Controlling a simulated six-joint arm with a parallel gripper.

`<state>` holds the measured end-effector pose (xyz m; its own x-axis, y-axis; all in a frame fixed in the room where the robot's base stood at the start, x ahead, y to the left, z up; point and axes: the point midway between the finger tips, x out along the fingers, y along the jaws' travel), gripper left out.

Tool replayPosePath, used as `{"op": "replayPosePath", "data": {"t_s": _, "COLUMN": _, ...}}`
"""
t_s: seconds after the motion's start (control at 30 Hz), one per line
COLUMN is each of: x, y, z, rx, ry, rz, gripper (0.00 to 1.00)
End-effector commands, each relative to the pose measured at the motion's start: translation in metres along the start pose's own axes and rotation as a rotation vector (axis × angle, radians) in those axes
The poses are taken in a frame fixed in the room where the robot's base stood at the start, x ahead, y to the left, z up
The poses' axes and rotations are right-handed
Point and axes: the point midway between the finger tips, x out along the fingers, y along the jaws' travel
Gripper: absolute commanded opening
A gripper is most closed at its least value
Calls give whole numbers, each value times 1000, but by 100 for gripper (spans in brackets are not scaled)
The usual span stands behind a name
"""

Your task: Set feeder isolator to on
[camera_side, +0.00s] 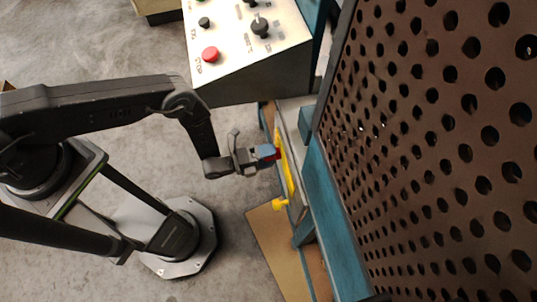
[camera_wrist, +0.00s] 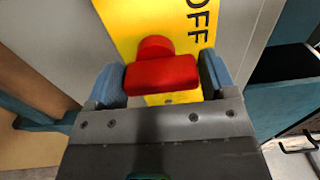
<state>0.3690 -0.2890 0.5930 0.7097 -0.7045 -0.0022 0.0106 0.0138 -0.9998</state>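The feeder isolator has a red handle (camera_wrist: 162,74) on a yellow plate (camera_wrist: 125,20) with black OFF lettering near the top right in the wrist view. The handle lies roughly crosswise there, with a round red hub behind it. My gripper (camera_wrist: 163,80) has one blue finger at each end of the handle, and both appear to touch it. An ON mark is not visible.
A sloped control panel (camera_side: 285,35) with a red stop button (camera_side: 210,54) and a black knob (camera_side: 260,27) stands just above my gripper in the side view. A brown perforated panel (camera_side: 430,130) is at right. Open floor (camera_side: 240,240) lies to the left.

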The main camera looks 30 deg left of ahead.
Motion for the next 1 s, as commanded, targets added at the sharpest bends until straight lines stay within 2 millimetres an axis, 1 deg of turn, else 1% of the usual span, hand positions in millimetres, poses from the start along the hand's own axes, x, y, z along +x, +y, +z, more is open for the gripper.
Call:
{"op": "replayPosePath", "data": {"t_s": 0.03, "x": 0, "y": 0, "z": 0, "rx": -1, "ry": 1, "rz": 0, "gripper": 82}}
{"op": "replayPosePath", "data": {"t_s": 0.13, "x": 0, "y": 0, "z": 0, "rx": -1, "ry": 2, "rz": -1, "gripper": 92}}
{"op": "replayPosePath", "data": {"t_s": 0.17, "x": 0, "y": 0, "z": 0, "rx": -1, "ry": 2, "rz": -1, "gripper": 94}}
{"op": "replayPosePath", "data": {"t_s": 0.4, "x": 0, "y": -1, "z": -1, "rx": -2, "ry": 3, "rz": -2, "gripper": 94}}
{"op": "replayPosePath", "data": {"t_s": 0.53, "x": -10, "y": 0, "z": 0, "rx": -2, "ry": 2, "rz": -1, "gripper": 94}}
{"op": "replayPosePath", "data": {"t_s": 0.67, "x": -32, "y": 0, "z": 0, "rx": -4, "ry": 0, "rz": 2, "gripper": 94}}
{"op": "replayPosePath", "data": {"t_s": 0.9, "x": -87, "y": 0, "z": 0, "rx": -5, "ry": -2, "rz": 2, "gripper": 94}}
{"op": "replayPosePath", "data": {"t_s": 1.0, "x": -106, "y": 0, "z": 0, "rx": -4, "ry": -1, "rz": 1, "gripper": 94}}
